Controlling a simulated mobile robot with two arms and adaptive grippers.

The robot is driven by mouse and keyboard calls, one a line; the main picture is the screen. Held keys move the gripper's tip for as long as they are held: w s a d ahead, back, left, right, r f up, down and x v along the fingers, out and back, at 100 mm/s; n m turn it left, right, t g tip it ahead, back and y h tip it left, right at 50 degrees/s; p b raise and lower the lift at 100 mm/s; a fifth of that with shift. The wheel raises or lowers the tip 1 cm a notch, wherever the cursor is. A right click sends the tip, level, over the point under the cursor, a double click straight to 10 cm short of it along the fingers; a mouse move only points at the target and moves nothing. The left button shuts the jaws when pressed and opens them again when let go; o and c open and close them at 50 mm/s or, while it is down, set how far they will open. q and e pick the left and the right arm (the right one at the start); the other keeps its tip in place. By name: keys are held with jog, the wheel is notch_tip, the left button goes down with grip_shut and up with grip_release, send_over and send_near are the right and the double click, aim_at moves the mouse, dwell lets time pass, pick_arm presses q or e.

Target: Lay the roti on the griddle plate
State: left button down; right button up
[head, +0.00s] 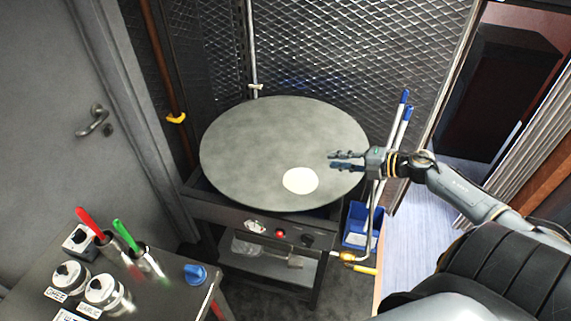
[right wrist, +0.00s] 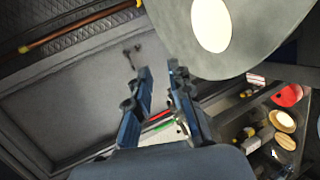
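The roti (head: 300,180) is a pale, round flatbread. It lies flat on the front part of the large round grey griddle plate (head: 265,135), right of its middle and inside the rim. My right gripper (head: 334,160) is up and to the right of the roti in the head view, over the plate's right part. Its fingers are apart with nothing between them. In the right wrist view the open fingers (right wrist: 160,72) show below the roti (right wrist: 212,25) and the plate (right wrist: 268,45), not touching the roti. My left gripper is not in view.
A steel counter (head: 150,290) at the lower left carries labelled jars and holders with a red and a green handle. A blue bin (head: 360,225) and blue-tipped poles stand right of the griddle. A mesh wall (head: 330,50) stands behind, a grey door (head: 60,130) at left.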

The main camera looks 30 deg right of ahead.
jog(key=s+a+f+m+g+h, duration=0.2)
jog(key=s+a+f+m+g, duration=0.1)
jog(key=s+a+m, duration=0.5)
jog(key=s+a+f+m+g+h, duration=0.25)
jog(key=s+a+m, duration=0.4)
jog(key=a, duration=0.35)
jog(key=s+a+f+m+g+h, duration=0.2)
jog(key=s+a+f+m+g, duration=0.1)
jog(key=s+a+m, duration=0.6)
notch_tip(320, 180, down, 30)
jog(key=n+g+b, duration=0.2)
jog(key=b, duration=0.3)
jog(key=s+d+f+b, duration=0.2)
jog(key=s+f+b, duration=0.1)
jog(key=s+f, duration=1.4)
notch_tip(320, 180, down, 2)
jog(key=shift+d+f+g, duration=0.15)
jog(key=shift+d+g, duration=0.2)
jog(key=shift+n, duration=0.25)
